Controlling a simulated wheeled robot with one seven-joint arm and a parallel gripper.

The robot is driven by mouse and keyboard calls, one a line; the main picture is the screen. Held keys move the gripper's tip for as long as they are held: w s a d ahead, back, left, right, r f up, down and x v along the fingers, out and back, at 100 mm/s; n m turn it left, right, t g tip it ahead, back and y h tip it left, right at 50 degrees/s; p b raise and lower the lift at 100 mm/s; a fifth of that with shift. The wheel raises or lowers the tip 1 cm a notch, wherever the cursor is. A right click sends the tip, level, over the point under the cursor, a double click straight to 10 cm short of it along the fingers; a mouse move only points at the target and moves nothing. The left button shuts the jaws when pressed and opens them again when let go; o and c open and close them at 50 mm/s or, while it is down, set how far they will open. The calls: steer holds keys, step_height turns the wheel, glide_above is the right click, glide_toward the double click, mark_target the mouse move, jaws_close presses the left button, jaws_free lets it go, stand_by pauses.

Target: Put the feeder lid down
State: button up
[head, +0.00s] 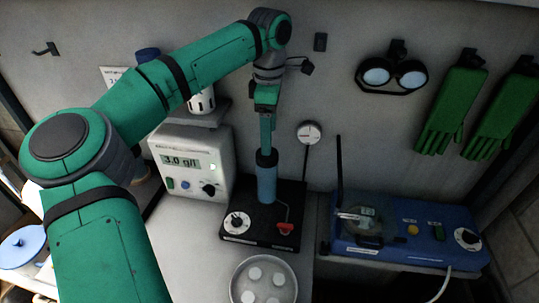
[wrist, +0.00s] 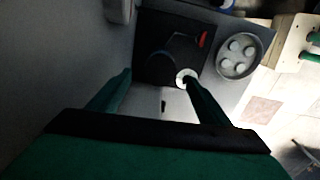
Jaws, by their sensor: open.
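A blue upright cylinder (head: 267,185) stands on a black base (head: 250,238) with a white dial and a red lever. A darker blue cap (head: 266,158) sits at its top and may be the feeder lid; I cannot tell for sure. My gripper (head: 266,145) points down right over the cap, fingers overlapping or just above it in the head view. In the wrist view my gripper (wrist: 160,92) has its fingers wide apart, with the dark round top (wrist: 160,64) beyond them; nothing is visibly gripped. Whether the fingers touch the cap is unclear.
A round dish (head: 235,287) with several white tablets stands in front of the base. A grey meter (head: 190,162) is at left, a blue device (head: 400,240) at right. A blue lidded pot (head: 22,243) is at far left. Goggles and green gloves hang on the wall.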

steer(key=f, duration=0.5)
steer(key=shift+a+f, duration=0.25)
steer(key=shift+f, duration=0.15)
steer(key=c, duration=1.2)
steer(key=shift+r, duration=0.1)
steer(key=shift+r, duration=0.4)
step_height(320, 180, up, 3)
steer(key=shift+f, duration=0.15)
steer(key=s+a, duration=0.1)
steer(key=s, duration=0.8)
steer(key=s+a, duration=0.2)
steer(key=s, duration=0.6)
steer(key=shift+s+a, duration=0.25)
steer(key=shift+s, duration=0.1)
